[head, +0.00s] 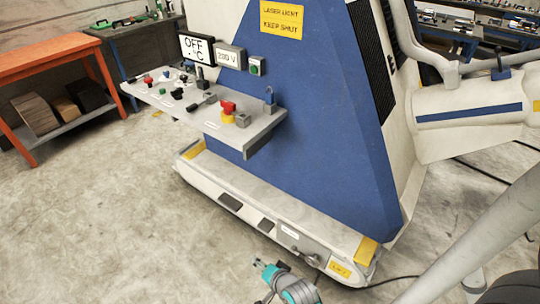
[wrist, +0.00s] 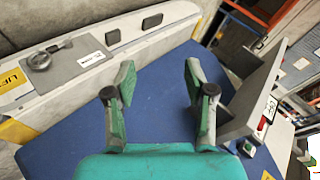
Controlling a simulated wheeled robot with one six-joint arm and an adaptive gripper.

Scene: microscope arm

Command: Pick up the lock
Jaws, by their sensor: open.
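A small blue padlock-like item (head: 269,104), which looks like the lock, stands upright near the right end of the grey shelf (head: 262,134) in the head view. I cannot make it out in the wrist view. My gripper (head: 268,265) is low at the bottom of the head view, in front of the machine's base, well below the shelf and apart from it. In the wrist view my gripper (wrist: 158,84) is open and empty, its green-padded fingers wide apart before the blue panel (wrist: 160,120).
The shelf also bears a red and yellow emergency button (head: 228,112), a grey block (head: 243,120) and several knobs. The white machine base (head: 250,205) juts out below it. An orange workbench (head: 50,58) stands at the left. The floor (head: 110,220) in front is clear.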

